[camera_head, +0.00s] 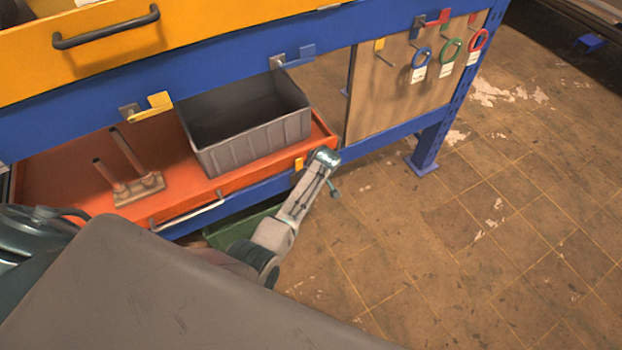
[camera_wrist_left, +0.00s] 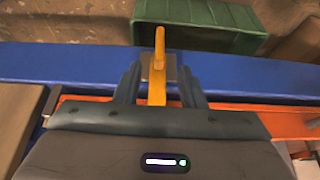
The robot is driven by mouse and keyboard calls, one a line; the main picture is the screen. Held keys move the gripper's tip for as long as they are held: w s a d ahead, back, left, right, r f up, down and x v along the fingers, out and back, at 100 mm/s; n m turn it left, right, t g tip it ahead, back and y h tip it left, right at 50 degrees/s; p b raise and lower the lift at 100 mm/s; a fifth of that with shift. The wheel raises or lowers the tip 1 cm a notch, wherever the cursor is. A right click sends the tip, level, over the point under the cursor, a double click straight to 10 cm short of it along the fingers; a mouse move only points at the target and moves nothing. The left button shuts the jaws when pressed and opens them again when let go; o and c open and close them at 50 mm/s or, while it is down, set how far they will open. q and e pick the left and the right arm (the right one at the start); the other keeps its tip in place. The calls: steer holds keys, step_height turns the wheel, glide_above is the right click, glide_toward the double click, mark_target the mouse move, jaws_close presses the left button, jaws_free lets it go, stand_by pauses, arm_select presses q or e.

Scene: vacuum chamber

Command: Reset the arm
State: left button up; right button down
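In the left wrist view my left gripper (camera_wrist_left: 160,84) has its two dark fingers apart. A yellow hook (camera_wrist_left: 159,52) on the blue beam (camera_wrist_left: 75,62) shows between them, with gaps on both sides. I cannot tell how far it is from the fingertips. My right gripper is not in view.
The tray holds a grey bin (camera_head: 250,143) and a brown stand with two posts (camera_head: 138,188). A silver handle (camera_head: 190,214) is on its front. Coloured rings (camera_head: 450,50) hang on a board at the right. A green box (camera_wrist_left: 205,22) lies beyond the beam.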

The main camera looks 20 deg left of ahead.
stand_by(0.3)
